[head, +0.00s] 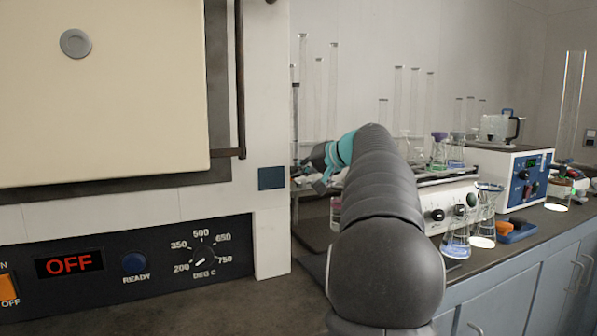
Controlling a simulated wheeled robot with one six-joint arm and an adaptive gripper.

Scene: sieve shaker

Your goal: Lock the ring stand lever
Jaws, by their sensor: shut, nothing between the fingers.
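My arm reaches away from the camera, and its grey links hide much of the middle of the head view. My gripper (308,178) is beyond the teal wrist band, small and partly hidden, beside the right edge of the furnace. It is shut and holds nothing. A thin upright rod (295,110), which looks like the ring stand, rises just left of the gripper by the furnace edge. Its lever is too small or hidden to make out. I cannot tell whether the gripper touches the stand.
A large furnace (100,90) with a display reading OFF fills the left. Right of my arm, a shaker (455,205) bears flasks. More flasks (456,238), an orange-and-blue item (515,230) and a white-and-blue instrument (508,178) crowd the bench. Tall glass cylinders (333,90) stand behind.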

